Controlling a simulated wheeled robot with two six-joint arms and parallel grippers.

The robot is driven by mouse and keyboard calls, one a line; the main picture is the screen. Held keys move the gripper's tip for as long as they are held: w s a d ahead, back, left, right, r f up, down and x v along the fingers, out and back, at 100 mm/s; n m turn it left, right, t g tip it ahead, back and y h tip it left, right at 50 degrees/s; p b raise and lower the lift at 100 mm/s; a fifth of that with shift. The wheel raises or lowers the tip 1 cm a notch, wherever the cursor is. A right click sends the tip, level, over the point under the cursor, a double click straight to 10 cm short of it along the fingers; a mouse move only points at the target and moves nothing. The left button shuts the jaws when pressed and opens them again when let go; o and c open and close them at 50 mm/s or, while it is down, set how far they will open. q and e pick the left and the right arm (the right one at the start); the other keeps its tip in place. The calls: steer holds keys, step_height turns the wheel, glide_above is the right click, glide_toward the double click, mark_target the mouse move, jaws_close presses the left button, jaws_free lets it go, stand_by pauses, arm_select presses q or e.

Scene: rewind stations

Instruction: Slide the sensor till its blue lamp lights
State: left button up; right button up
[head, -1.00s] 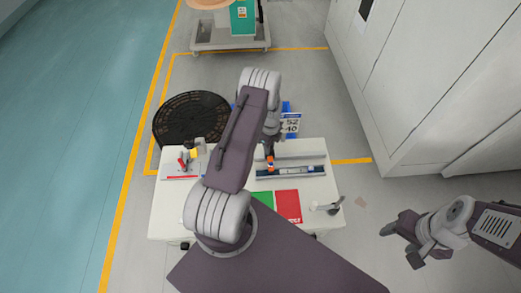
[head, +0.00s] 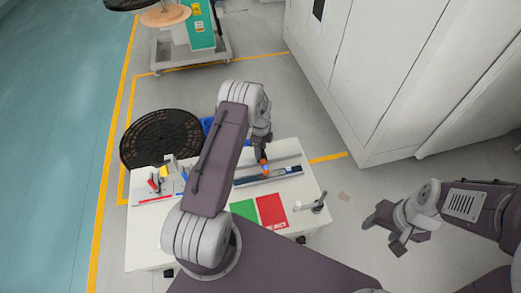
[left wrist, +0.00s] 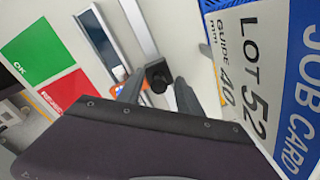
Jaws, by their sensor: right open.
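The orange sensor (head: 265,168) sits on a long rail (head: 285,172) with a dark blue strip on the white table. A small blue spot shows on the sensor in the head view. In the left wrist view the sensor (left wrist: 118,90) is partly hidden behind a finger of my left gripper. My left gripper (left wrist: 158,92) is over the rail, with its fingers apart on either side of a black knob (left wrist: 157,74); I cannot tell whether they touch it. My right gripper (head: 390,232) is open and empty, away from the table at the right.
Green and red cards (head: 271,210) lie on the white table (head: 148,240), with a small metal lever (head: 313,204) at its right edge. A black round grid (head: 160,138) stands beyond the left corner. A job card (left wrist: 255,70) stands near my left gripper. Grey cabinets (head: 375,90) stand at the right.

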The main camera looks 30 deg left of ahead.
arm_select(q)
steer(key=shift+r, duration=0.35)
step_height(320, 180, up, 8)
steer(key=shift+r+b, duration=0.2)
steer(key=shift+b, duration=0.95)
